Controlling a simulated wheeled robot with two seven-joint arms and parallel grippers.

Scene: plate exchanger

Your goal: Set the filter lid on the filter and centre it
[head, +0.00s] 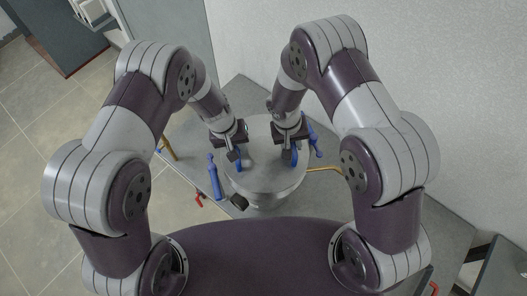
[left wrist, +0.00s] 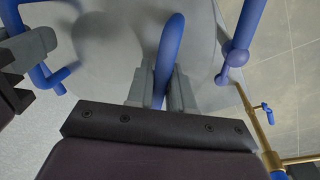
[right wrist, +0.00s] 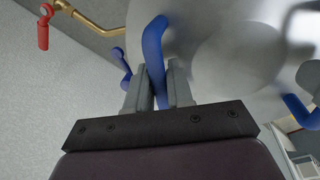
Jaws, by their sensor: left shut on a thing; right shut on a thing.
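The filter lid (head: 262,178) is a round grey metal disc with two blue handles. It is over the round grey filter (head: 266,202), whose top it hides. I cannot tell whether the lid touches the filter rim or how well it is centred. My left gripper (head: 236,157) is shut on the left blue handle, which stands between its fingers in the left wrist view (left wrist: 165,60). My right gripper (head: 293,152) is shut on the right blue handle, which shows between its fingers in the right wrist view (right wrist: 153,55).
A blue swing clamp (head: 214,178) stands close to the lid's left side, and another (head: 313,136) is at its right. Brass pipes (head: 325,169) with red-handled valves (head: 199,201) run beside the filter. The grey bench (head: 345,200) extends to the right; a wall is behind.

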